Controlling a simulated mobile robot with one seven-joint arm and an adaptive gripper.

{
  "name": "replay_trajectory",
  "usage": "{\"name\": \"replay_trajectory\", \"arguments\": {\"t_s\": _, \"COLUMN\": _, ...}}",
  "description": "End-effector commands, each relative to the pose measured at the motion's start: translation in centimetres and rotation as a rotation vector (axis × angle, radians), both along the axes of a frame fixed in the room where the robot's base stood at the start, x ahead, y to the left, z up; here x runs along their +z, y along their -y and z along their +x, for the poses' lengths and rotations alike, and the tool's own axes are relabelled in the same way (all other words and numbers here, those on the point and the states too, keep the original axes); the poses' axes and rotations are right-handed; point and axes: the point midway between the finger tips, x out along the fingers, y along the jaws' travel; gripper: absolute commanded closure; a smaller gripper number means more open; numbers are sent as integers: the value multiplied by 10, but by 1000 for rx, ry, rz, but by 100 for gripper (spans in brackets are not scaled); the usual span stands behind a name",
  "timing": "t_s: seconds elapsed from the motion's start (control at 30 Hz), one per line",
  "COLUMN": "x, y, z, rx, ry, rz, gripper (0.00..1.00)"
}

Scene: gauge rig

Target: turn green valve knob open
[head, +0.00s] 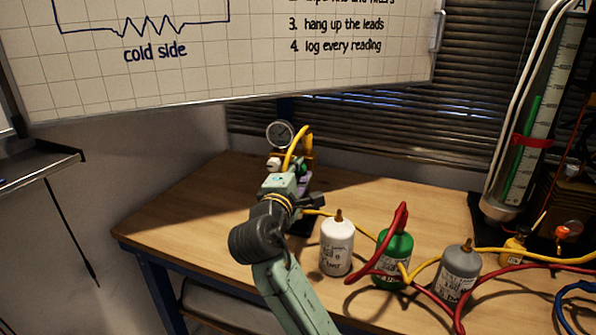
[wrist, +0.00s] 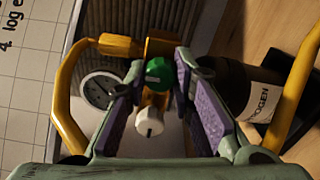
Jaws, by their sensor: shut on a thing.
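The green valve knob (wrist: 157,71) is round and sits below a brass fitting in the wrist view. My gripper (wrist: 160,77) has its two purple-padded fingers on either side of it, the tips closed on the knob. In the head view, a bit of green (head: 303,169) shows just beyond my gripper (head: 303,180), which mostly hides the rig. A white knob (wrist: 149,122) with a dark pointer line lies between the fingers in the wrist view, and also shows in the head view (head: 273,164).
A round dial gauge (head: 280,134) stands above the valves, with a yellow hose (head: 298,147) beside it. White (head: 337,247), green (head: 394,262) and grey (head: 459,273) bottles stand right of my arm, with red and yellow leads around them. A dark bottle (wrist: 255,92) is close to the right finger.

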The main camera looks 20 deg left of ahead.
Motion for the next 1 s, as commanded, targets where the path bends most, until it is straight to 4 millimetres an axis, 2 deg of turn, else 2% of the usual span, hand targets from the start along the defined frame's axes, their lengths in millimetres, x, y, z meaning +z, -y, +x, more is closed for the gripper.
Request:
{"name": "replay_trajectory", "arguments": {"t_s": 0.3, "x": -1, "y": -1, "z": 0, "rx": 1, "ry": -2, "rz": -1, "gripper": 100}}
{"name": "replay_trajectory", "arguments": {"t_s": 0.33, "x": -1, "y": -1, "z": 0, "rx": 1, "ry": -2, "rz": -1, "gripper": 76}}
{"name": "replay_trajectory", "arguments": {"t_s": 0.6, "x": -1, "y": 0, "z": 0, "rx": 1, "ry": -1, "rz": 0, "gripper": 58}}
{"name": "replay_trajectory", "arguments": {"t_s": 0.87, "x": 0, "y": 0, "z": 0, "rx": 0, "ry": -1, "rz": 0, "gripper": 57}}
{"name": "replay_trajectory", "arguments": {"t_s": 1.0, "x": 0, "y": 0, "z": -7, "rx": 1, "ry": 0, "rz": 0, "gripper": 57}}
